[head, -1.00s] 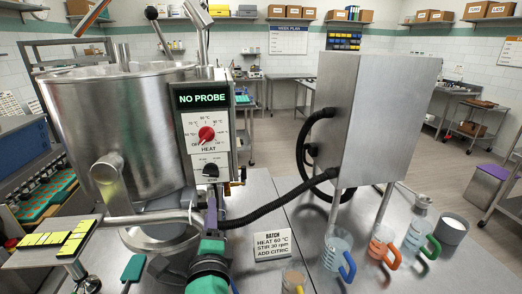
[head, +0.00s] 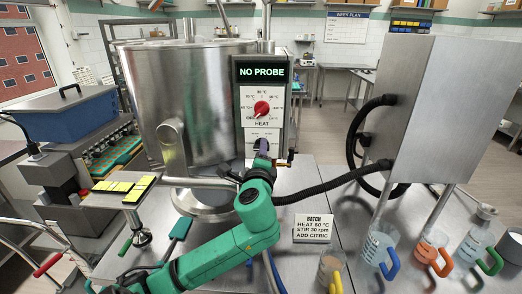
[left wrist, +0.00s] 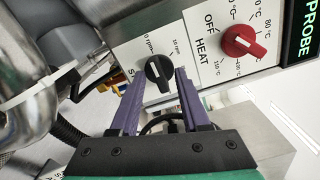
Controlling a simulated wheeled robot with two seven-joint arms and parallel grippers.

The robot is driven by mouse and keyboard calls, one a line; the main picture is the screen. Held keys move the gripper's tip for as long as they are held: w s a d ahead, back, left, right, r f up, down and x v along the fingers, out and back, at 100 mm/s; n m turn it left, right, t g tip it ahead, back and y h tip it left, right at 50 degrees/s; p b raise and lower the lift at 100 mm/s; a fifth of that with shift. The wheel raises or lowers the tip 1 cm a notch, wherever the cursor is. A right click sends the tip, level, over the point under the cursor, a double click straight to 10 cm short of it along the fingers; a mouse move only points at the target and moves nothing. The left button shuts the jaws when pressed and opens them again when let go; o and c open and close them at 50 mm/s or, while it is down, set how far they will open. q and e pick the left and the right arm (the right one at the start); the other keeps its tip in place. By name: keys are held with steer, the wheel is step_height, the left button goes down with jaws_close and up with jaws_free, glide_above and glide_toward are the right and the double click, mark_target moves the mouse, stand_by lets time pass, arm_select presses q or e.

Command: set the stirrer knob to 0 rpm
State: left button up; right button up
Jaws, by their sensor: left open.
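The stirrer knob (left wrist: 158,73) is black with a white mark and sits on the white panel below the red heat knob (left wrist: 237,40). My left gripper (left wrist: 160,77) is open, its purple fingers on either side of the stirrer knob; I cannot tell whether they touch it. An rpm scale is printed above the knob in the left wrist view, but the exact setting is hard to read. In the head view my left gripper (head: 262,147) is at the panel's lower part and hides most of the stirrer knob. My right gripper is not in view.
The steel kettle (head: 190,90) stands left of the panel, whose display (head: 262,72) reads NO PROBE. A black hose (head: 330,182) runs right to a steel cabinet (head: 425,100).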

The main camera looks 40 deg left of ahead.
arm_select(q)
steer(key=shift+w+f, duration=0.1)
steer(key=shift+c, duration=0.9)
jaws_close()
steer(key=n+b, duration=0.1)
steer(key=n, duration=0.2)
steer(key=shift+f+b, duration=0.1)
steer(key=shift+b, duration=0.2)
